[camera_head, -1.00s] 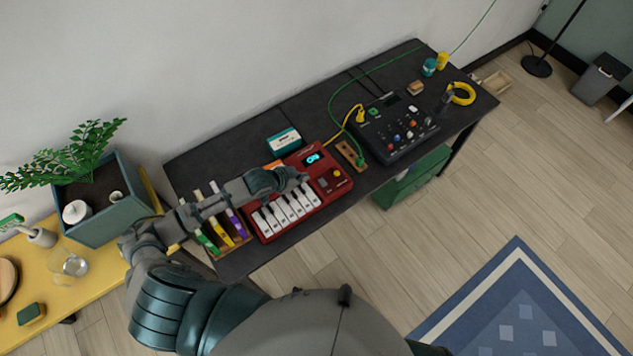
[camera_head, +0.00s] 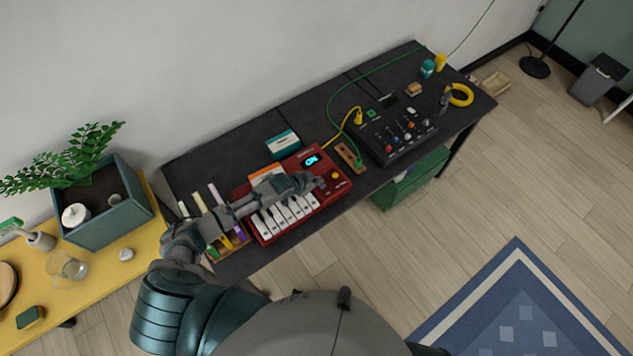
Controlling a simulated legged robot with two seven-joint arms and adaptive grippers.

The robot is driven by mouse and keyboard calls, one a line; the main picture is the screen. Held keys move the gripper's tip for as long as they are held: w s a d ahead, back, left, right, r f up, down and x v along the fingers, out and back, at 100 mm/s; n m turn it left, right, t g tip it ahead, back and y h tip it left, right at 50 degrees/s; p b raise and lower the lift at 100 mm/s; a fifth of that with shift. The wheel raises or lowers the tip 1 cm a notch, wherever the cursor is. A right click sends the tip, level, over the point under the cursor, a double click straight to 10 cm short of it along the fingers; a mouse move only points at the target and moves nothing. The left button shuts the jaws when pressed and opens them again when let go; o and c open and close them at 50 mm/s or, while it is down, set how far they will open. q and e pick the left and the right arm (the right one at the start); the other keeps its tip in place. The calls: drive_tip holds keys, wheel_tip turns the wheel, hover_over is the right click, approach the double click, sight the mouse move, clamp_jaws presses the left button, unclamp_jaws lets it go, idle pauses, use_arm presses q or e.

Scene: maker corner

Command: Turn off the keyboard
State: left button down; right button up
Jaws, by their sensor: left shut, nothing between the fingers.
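The red keyboard (camera_head: 343,185) lies on the black table, with white keys along its front edge. Its small display (camera_head: 312,160) glows blue-white. My left gripper (camera_head: 319,182) is shut and empty. I cannot tell whether the fingertips touch the panel. My right gripper is not in view.
The black table (camera_head: 230,145) also bears a dark mixer (camera_head: 395,130) with cables, a teal-and-white box (camera_head: 283,144) and a rack of coloured markers (camera_head: 222,248) under my forearm. A planter (camera_head: 110,220) stands on the yellow table at left.

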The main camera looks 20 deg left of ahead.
use_arm(q)
drive_tip(key=shift+a+f, duration=0.1)
drive_tip(key=shift+f, duration=0.45)
drive_tip(key=shift+f, duration=0.25)
drive_tip(key=shift+s, duration=0.15)
drive_tip(key=shift+s+d+p, duration=0.5)
drive_tip(key=shift+d+p, duration=0.05)
drive_tip(key=shift+p, duration=0.1)
drive_tip(key=shift+w+r, duration=0.1)
drive_tip(key=shift+r, duration=0.15)
